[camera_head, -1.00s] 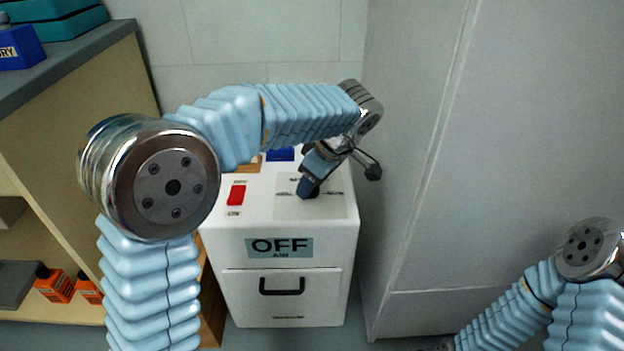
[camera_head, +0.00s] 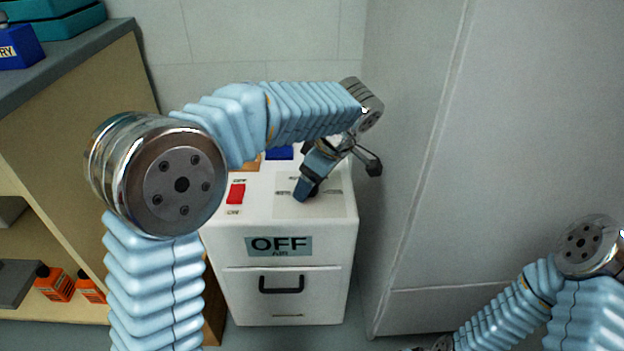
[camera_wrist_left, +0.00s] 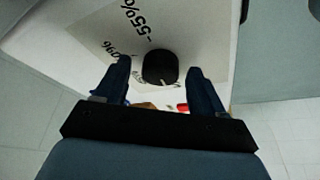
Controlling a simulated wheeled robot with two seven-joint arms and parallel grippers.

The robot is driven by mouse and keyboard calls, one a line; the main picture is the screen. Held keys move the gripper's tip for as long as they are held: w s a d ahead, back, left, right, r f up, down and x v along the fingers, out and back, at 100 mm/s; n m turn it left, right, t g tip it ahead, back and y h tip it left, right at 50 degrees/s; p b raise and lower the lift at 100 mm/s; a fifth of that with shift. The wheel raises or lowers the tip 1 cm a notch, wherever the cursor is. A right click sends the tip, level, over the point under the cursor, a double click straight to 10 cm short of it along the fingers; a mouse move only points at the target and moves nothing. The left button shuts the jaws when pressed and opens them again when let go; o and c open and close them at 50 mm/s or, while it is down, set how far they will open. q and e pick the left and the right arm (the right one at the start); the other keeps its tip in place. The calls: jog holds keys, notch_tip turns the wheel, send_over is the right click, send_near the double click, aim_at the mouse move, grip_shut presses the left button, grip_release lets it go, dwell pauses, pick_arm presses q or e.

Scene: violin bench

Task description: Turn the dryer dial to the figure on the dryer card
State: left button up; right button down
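The dryer (camera_head: 220,237) is a white cabinet with an "OFF" display (camera_head: 279,246) on its front. Its black round dial (camera_wrist_left: 160,67) shows in the left wrist view, on a pale panel with printed figures, one reading "55%". The dial lies just beyond and between the fingertips, and I cannot tell whether they touch it. My left gripper (camera_wrist_left: 162,78) is open, its two dark blue fingers apart. In the head view it (camera_head: 303,190) points down at the panel and hides most of the dial. My right gripper (camera_head: 440,345) is barely in at the bottom edge. No readable dryer card shows.
A red switch (camera_head: 236,194) sits on the dryer top, left of the panel. A blue item (camera_head: 279,153) lies behind it. A tall grey wall or cabinet (camera_head: 480,180) stands close on the right. Shelving with orange bottles (camera_head: 55,285) is at left.

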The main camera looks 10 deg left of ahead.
pick_arm(q)
jog(key=shift+r, duration=0.1)
jog(key=w+p+v, duration=0.1)
jog(key=p+v, duration=0.1)
jog(key=v, duration=0.5)
jog(key=shift+s, duration=0.5)
jog(key=shift+r, duration=0.15)
